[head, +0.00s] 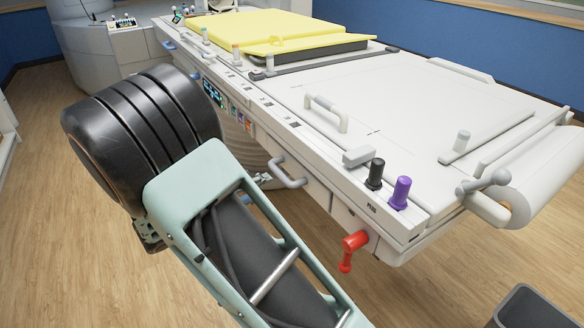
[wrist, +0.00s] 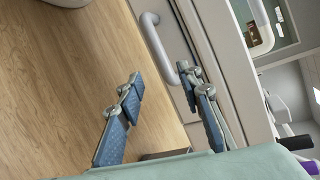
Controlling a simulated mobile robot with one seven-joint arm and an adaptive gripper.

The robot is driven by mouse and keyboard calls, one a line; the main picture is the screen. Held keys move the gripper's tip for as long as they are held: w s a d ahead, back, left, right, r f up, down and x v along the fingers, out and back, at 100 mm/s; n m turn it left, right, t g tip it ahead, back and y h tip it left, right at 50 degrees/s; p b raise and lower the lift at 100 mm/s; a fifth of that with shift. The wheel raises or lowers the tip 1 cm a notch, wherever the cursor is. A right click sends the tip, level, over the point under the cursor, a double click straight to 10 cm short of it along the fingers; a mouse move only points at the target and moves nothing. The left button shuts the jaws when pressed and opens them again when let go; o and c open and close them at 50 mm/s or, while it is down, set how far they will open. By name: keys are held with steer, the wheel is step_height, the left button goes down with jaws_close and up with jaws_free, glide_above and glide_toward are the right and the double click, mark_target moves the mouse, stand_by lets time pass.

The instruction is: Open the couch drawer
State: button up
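The couch (head: 400,110) is a long white bench with a yellow pad at its far end. A grey bar handle (head: 287,174) sits on its near side panel, close to my arm. In the wrist view, the curved pale handle (wrist: 156,42) stands on the white panel, ahead of the gap between my fingers. My gripper (wrist: 161,79) has its two blue-padded fingers spread apart with nothing between them. The handle's lower end is by the right fingertip; I cannot tell whether they touch. My arm hides most of the gripper in the head view. No drawer gap shows.
A red lever (head: 353,247) hangs below the couch's near corner. Black (head: 375,174) and purple (head: 400,193) knobs stand on its top edge. A dark grey bin (head: 535,308) stands at the lower right. The wooden floor beside the couch is clear.

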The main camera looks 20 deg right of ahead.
mark_target(278, 177)
steer(key=w+d+f+n+b, duration=0.1)
steer(key=w+d, duration=0.1)
steer(key=w+d+n+t+b, duration=0.1)
steer(key=w+d, duration=0.1)
steer(key=w+d+f+n+b, duration=0.1)
steer(key=w+d, duration=0.1)
steer(key=shift+w+d+f+h, duration=0.2)
steer(key=shift+d+f+h, duration=0.1)
steer(key=shift+f, duration=0.05)
steer(key=shift+w+d, duration=0.4)
steer(key=shift+d, duration=0.05)
jaws_close()
